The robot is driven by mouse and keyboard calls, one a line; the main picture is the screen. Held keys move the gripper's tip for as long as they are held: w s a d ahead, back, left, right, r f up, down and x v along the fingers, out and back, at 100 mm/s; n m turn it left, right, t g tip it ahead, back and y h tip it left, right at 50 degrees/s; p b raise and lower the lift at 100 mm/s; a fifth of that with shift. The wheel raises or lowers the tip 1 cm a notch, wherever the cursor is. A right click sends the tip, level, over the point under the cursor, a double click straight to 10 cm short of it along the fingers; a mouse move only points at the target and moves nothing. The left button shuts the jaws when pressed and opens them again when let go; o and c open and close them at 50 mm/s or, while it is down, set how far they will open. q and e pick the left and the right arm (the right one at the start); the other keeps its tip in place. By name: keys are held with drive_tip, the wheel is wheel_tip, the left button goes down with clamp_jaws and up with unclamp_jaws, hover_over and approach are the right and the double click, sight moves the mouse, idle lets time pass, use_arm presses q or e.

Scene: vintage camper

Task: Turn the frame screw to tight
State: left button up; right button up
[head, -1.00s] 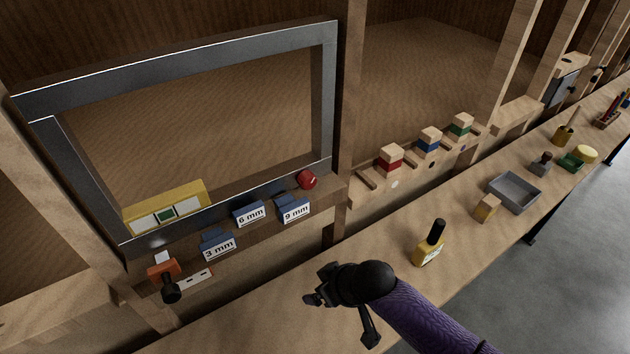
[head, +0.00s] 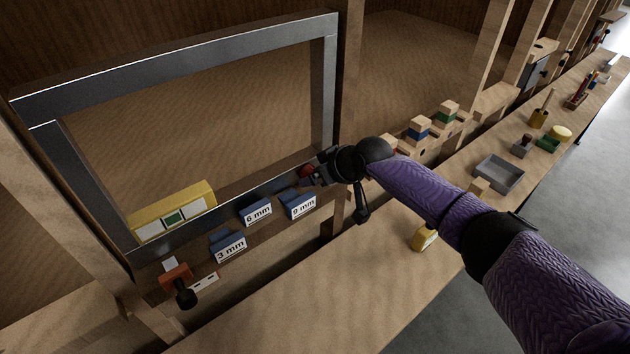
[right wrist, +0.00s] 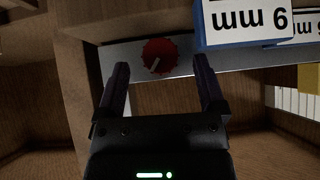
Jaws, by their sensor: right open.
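The frame screw is a round red knob (head: 305,171) on the lower right corner of the grey metal frame (head: 190,56). In the head view my right gripper partly covers it. In the right wrist view the red knob (right wrist: 160,57) shows whole, with a white mark pointing to the lower left. My right gripper (head: 312,177) is open at the knob. In the wrist view its two fingers (right wrist: 161,70) stand to either side, with a gap between each finger and the knob. My left gripper is not in view.
Blue blocks labelled 3 mm (head: 229,247), 6 mm (head: 257,212) and 9 mm (head: 299,204) sit below the frame; the 9 mm one is close to my right gripper. A yellow bottle (head: 424,239) stands on the bench.

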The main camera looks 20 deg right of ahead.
drive_tip(key=shift+b+x, duration=0.4)
drive_tip(key=shift+x, duration=0.45)
drive_tip(key=shift+w+f, duration=0.1)
drive_tip(key=shift+f, duration=0.05)
drive_tip(key=shift+c, duration=0.4)
